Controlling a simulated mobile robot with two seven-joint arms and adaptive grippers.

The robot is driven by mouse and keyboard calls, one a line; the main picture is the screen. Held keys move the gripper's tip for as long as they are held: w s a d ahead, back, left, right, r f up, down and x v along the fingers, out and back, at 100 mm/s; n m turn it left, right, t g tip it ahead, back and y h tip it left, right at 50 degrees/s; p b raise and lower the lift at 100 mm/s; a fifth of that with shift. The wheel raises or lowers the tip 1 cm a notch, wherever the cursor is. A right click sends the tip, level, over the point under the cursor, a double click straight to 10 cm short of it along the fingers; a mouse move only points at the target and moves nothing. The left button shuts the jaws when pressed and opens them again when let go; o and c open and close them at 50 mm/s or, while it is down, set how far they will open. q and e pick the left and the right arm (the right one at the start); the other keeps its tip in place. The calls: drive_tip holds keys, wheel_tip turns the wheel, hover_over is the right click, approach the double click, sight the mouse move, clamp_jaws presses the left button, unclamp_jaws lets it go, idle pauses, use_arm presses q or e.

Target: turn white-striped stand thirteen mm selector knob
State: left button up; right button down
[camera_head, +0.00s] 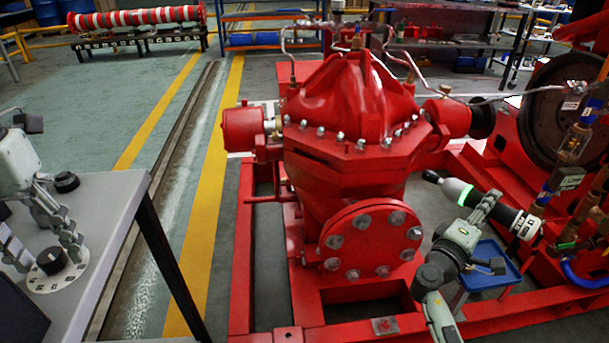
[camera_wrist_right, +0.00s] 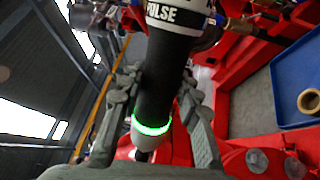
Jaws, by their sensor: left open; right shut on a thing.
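A round white dial plate (camera_head: 73,277) with small dark markings lies on the grey table at the lower left of the head view. A black selector knob (camera_head: 51,261) stands on it; I cannot read the size or tell a white stripe. My left gripper (camera_head: 47,250) is open above the plate, its fingers on either side of this knob; contact is unclear. My right gripper (camera_head: 482,212) is shut on a black cylindrical tool (camera_head: 493,211) with a glowing green ring. In the wrist view the tool (camera_wrist_right: 158,85) lies between the fingers, with white lettering.
Another black knob (camera_head: 66,182) is at the table's back, behind the left fingers. The grey table (camera_head: 105,200) ends at a dark front leg. A large red pump (camera_head: 350,150) fills the middle. A blue tray (camera_head: 490,270) is below the right gripper.

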use_arm(q)
drive_tip(key=shift+c, duration=0.4)
use_arm(e)
drive_tip(key=shift+r, duration=0.15)
use_arm(q)
clamp_jaws()
use_arm(e)
drive_tip(key=shift+f, duration=0.2)
